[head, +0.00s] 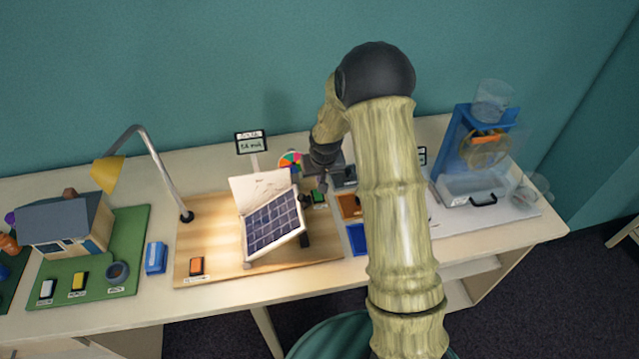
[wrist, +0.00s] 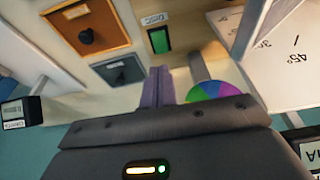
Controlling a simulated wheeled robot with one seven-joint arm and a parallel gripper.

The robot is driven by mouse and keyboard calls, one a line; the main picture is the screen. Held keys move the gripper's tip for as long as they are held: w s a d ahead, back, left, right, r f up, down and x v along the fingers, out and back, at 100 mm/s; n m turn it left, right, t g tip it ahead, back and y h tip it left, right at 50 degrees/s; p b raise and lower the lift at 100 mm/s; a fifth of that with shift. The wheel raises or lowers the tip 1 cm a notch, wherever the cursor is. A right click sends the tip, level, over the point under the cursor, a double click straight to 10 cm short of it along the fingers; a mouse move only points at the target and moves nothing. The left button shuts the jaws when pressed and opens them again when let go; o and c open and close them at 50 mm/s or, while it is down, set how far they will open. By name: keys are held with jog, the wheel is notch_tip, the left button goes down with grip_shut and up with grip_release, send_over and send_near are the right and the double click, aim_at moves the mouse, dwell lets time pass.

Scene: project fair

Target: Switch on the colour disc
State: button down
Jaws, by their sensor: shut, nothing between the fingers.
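The colour disc (head: 290,160), with bright wedges, stands behind the solar panel in the head view. It also shows in the wrist view (wrist: 213,90), just right of my fingers. A green switch (head: 319,197) sits on the wooden board near the disc. My gripper (head: 322,187) is shut and empty, pointing down close to the switch. In the wrist view its fingers (wrist: 158,72) appear apart from the switch, though contact is hard to judge.
The tilted solar panel (head: 272,222) stands close left of my gripper. An orange box with a dark knob (wrist: 88,30) and a grey knob plate (wrist: 120,71) lie left of the fingers. A lamp (head: 150,160), an orange switch (head: 197,266) and a model house (head: 70,228) are further left.

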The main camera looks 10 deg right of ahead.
aim_at(317, 194)
jog(key=b+v, duration=0.1)
jog(key=v, duration=0.4)
jog(key=shift+s, duration=0.15)
jog(key=b, duration=0.2)
jog(key=w+b, duration=0.1)
jog(key=b, duration=0.1)
jog(key=shift+w+a+r+b, duration=0.15)
jog(key=shift+w+b, duration=0.1)
jog(key=shift+b, duration=0.15)
jog(key=p+x, duration=0.2)
jog(key=x, duration=1.2)
jog(key=shift+s+p, duration=0.2)
jog(key=shift+p, duration=0.2)
